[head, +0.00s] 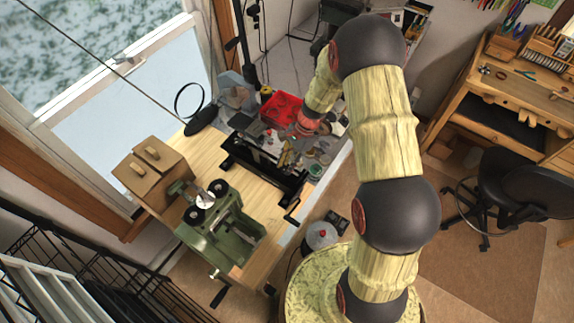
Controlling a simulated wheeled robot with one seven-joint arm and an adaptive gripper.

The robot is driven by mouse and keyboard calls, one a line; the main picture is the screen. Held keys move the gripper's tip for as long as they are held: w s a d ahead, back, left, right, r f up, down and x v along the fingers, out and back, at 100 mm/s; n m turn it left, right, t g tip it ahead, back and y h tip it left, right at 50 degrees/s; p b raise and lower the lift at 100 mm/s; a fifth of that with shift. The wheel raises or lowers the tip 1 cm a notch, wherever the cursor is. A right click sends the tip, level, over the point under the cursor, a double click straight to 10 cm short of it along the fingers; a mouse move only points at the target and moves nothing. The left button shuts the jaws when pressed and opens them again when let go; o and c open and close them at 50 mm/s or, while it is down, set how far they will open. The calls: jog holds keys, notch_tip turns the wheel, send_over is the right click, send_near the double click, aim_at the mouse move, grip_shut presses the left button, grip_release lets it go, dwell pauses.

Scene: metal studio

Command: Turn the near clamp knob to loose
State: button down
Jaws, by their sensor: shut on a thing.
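A long black clamp frame (249,174) lies across the wooden bench, with a crank handle at its lower right end. My gripper (286,160) reaches down over the upper right part of this frame, below the reddish wrist ring of my arm. Its fingers are small in the head view and appear closed on a knob at the frame. The near clamp knob itself is mostly hidden by the fingers, so its turn position cannot be told.
A green machine with two round black knobs (221,235) stands at the bench's near left, beside brown wooden boxes (152,172). A red tray (281,108) and cluttered small items lie behind my gripper. A black chair (507,185) and wooden desk (520,95) stand right.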

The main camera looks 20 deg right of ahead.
jog(key=n, duration=0.2)
jog(key=n+g+b, duration=0.1)
jog(key=n, duration=0.1)
jog(key=n+g+h, duration=0.1)
jog(key=n, duration=0.1)
jog(key=shift+w+a+f+b, duration=0.1)
jog(key=shift+w+a+b, duration=0.05)
jog(key=shift+w+b, duration=0.15)
jog(key=n+h, duration=0.1)
jog(key=n, duration=0.2)
jog(key=n+g+h+b, duration=0.1)
jog(key=n, duration=0.2)
jog(key=shift+a+n+b, duration=0.2)
jog(key=shift+n+b, duration=0.1)
jog(key=shift+n, duration=0.1)
jog(key=shift+h, duration=0.3)
jog(key=c, duration=1.6)
grip_release()
jog(key=shift+o, duration=0.2)
jog(key=v, duration=1.2)
jog(key=shift+w, duration=0.25)
